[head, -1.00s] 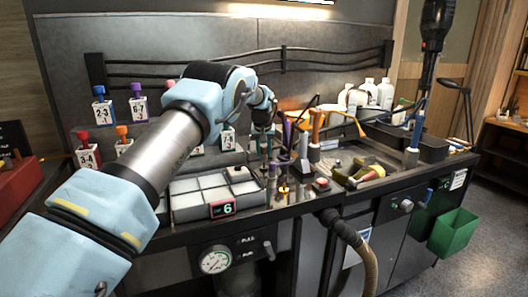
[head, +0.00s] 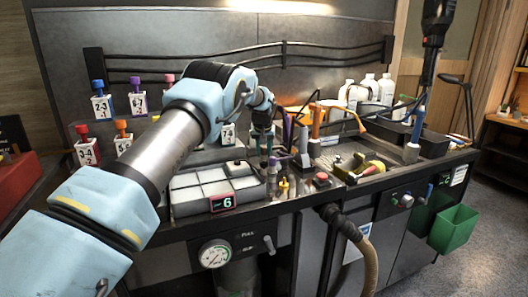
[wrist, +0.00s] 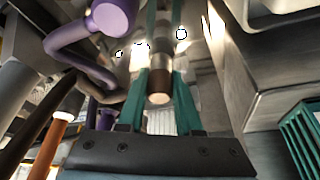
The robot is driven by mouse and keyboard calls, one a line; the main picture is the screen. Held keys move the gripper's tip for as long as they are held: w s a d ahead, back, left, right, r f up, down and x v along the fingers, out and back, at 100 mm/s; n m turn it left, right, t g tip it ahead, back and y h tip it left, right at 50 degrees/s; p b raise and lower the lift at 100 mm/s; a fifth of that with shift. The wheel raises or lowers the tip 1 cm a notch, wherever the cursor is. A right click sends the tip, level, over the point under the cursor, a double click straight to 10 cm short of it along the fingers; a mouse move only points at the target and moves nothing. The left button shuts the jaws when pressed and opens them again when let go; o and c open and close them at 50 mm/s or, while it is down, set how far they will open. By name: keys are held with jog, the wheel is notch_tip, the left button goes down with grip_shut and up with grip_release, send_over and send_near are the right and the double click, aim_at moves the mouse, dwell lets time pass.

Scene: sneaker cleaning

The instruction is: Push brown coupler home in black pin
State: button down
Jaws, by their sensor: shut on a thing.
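In the wrist view, the teal fingers of my gripper (wrist: 158,104) are closed around a short round part with a brown end, the brown coupler (wrist: 159,84). A paler metal length continues above it. In the head view my gripper (head: 264,147) points down over the bench, behind and right of the white compartment tray. The coupler is too small to make out there. I cannot identify the black pin in either view, so I cannot tell how the coupler sits relative to it.
A purple curved part (wrist: 85,45) and an orange handle (wrist: 50,135) are close left of the fingers in the wrist view. Bottles (head: 369,88) stand behind.

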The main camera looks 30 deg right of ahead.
jog(key=shift+f, duration=0.45)
jog(key=c, duration=0.5)
grip_release()
jog(key=b+v, duration=0.4)
jog(key=v, duration=0.7)
